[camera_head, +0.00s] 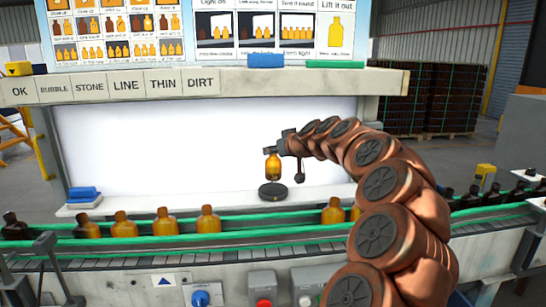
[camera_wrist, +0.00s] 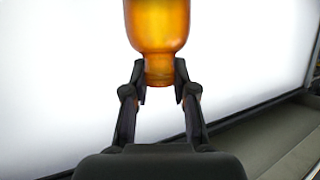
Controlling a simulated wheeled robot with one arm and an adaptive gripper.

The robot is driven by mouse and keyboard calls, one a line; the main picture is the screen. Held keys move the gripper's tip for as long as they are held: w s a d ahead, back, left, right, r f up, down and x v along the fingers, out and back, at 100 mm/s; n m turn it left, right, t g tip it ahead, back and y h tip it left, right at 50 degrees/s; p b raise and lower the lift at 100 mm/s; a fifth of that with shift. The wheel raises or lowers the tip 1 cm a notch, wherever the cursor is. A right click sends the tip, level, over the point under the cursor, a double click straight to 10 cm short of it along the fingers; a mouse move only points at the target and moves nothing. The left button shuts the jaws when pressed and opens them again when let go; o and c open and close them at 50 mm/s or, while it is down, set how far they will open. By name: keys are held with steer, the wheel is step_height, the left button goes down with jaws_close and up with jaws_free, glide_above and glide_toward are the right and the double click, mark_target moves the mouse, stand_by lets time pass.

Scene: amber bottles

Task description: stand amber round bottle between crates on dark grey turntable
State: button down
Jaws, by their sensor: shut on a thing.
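An amber round bottle (camera_head: 273,166) hangs upright from my gripper (camera_head: 270,150), with its base just above the dark grey turntable (camera_head: 272,192). A small gap seems to show between bottle and turntable. In the wrist view the gripper (camera_wrist: 160,82) is shut on the bottle's neck, and the amber body (camera_wrist: 158,22) fills the top middle, cut off by the frame. The turntable is a low round disc on the pale ledge before the lit white panel, and nothing stands on it. It does not show in the wrist view.
A conveyor with green rails (camera_head: 290,224) runs in front, carrying several amber bottles (camera_head: 207,220) at left and dark bottles (camera_head: 490,195) at right. A blue block (camera_head: 84,195) lies on the ledge at left. Stacked dark crates (camera_head: 425,98) stand behind at right. The lit white panel (camera_head: 150,150) backs the ledge.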

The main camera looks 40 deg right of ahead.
mark_target(278, 159)
steer(key=shift+w+d, duration=0.35)
steer(key=shift+w, duration=0.2)
steer(key=shift+f+p, duration=0.25)
steer(key=shift+p, duration=0.05)
steer(key=shift+d+f+p, duration=0.1)
steer(key=shift+f+p, duration=0.5)
steer(key=shift+f, duration=0.9)
steer(key=shift+f+b, duration=0.3)
steer(key=shift+b, duration=0.05)
steer(key=c, duration=0.9)
jaws_free()
steer(key=shift+r, duration=0.1)
steer(key=shift+c, duration=0.2)
